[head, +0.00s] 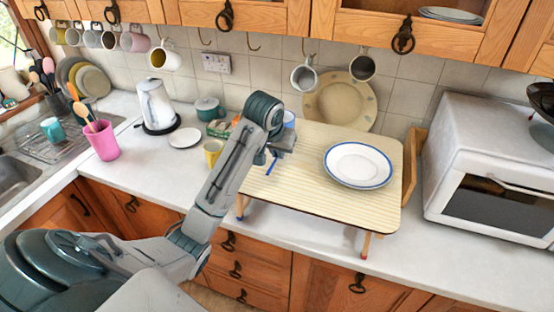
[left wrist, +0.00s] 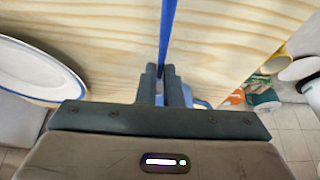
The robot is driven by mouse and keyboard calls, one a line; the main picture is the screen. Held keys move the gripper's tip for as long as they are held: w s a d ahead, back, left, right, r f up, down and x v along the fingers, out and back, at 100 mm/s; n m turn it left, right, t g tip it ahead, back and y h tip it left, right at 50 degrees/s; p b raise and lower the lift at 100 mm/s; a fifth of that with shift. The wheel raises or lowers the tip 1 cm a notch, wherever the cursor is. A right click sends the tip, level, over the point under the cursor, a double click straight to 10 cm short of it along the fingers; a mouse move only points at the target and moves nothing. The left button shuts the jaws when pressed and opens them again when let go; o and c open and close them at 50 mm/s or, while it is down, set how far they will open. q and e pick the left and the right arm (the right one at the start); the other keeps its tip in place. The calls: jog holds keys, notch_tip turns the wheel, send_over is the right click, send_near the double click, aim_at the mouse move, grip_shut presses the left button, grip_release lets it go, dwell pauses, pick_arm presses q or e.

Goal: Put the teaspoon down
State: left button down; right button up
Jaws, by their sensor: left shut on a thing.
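The teaspoon (left wrist: 168,30) shows as a thin blue handle running up from between my left gripper's fingers in the left wrist view. In the head view, a short blue piece of it (head: 271,168) shows below the gripper. My left gripper (head: 274,157) is shut on it, over the left part of the small wooden table (head: 310,185). The fingers (left wrist: 166,75) close on the handle in the left wrist view. The spoon's bowl cannot be made out, and I cannot tell whether the teaspoon touches the tabletop. My right gripper is not in view.
A white plate with a blue rim (head: 358,165) stands on the table's right part. A yellow mug (head: 213,152) and a blue-and-white vessel (head: 289,119) are near my arm. A microwave (head: 490,165) stands to the right. The table's front middle is clear.

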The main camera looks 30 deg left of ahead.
aim_at(276, 158)
pick_arm(q)
notch_tip(276, 158, down, 2)
jog(key=shift+s+p, duration=0.15)
jog(key=shift+p, duration=0.55)
jog(key=shift+a+f, duration=0.1)
jog(key=shift+f, duration=0.45)
jog(key=shift+f, duration=0.1)
